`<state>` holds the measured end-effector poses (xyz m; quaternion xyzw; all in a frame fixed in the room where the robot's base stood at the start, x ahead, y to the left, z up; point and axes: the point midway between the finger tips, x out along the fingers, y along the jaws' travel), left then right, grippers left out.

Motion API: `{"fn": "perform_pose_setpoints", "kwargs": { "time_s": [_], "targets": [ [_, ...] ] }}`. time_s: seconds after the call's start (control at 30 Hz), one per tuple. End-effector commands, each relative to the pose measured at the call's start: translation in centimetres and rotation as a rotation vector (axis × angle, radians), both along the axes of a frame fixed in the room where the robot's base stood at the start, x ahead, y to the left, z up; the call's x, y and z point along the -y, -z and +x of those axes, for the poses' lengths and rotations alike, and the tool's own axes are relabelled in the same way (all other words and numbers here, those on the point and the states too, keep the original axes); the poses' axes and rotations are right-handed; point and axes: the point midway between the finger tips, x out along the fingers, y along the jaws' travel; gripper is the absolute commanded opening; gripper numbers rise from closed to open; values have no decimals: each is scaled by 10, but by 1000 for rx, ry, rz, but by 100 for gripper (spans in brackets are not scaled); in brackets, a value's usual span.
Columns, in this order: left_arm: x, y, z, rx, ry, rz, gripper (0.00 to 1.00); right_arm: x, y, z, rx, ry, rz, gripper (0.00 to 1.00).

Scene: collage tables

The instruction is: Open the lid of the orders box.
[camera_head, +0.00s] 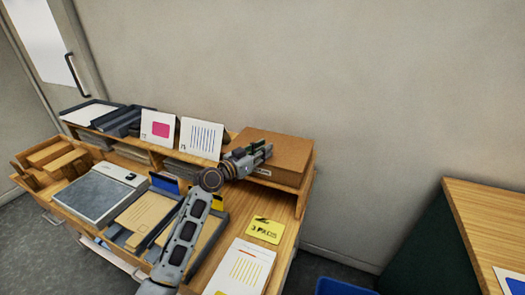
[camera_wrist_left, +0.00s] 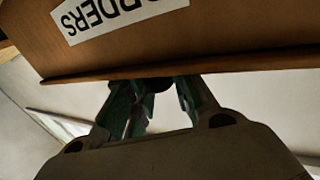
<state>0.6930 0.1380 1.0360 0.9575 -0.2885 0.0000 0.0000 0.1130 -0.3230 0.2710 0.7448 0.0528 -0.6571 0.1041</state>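The orders box (camera_head: 285,152) is a brown box on the raised shelf at the right end of the desk, and its lid looks closed. In the left wrist view the box (camera_wrist_left: 225,45) fills the top, with a white label reading "ORDERS" (camera_wrist_left: 110,18) upside down. My left gripper (camera_head: 264,148) is at the box's front left in the head view. In the left wrist view its green fingers (camera_wrist_left: 164,95) are apart, just below the lid's edge. A small dark part (camera_wrist_left: 155,84) shows between them; contact cannot be told. My right gripper is not in view.
Two upright cards (camera_head: 200,138) stand on the shelf left of the box. A yellow note (camera_head: 264,230) and a white sheet (camera_head: 238,268) lie on the desk in front. Trays and a grey device (camera_head: 98,198) fill the left. Another table (camera_head: 490,225) stands at right.

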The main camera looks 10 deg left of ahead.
Motion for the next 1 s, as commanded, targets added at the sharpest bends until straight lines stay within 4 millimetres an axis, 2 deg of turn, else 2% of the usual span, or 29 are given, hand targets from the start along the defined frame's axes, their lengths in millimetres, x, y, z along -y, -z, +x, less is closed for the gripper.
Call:
{"fn": "perform_pose_setpoints", "kwargs": {
  "time_s": [0.03, 0.13, 0.5, 0.8, 1.0],
  "targets": [
    [0, 0, 0, 0, 0, 0, 13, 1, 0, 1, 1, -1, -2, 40],
    [0, 0, 0, 0, 0, 0, 0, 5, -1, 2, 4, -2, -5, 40],
    [0, -1, 0, -3, 0, 1, 0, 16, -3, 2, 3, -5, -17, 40],
    [0, -7, 1, -29, -1, 7, 0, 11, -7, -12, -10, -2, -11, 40],
    [0, -15, 2, -66, 0, 14, 0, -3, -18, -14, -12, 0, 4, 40]
  ]
}}
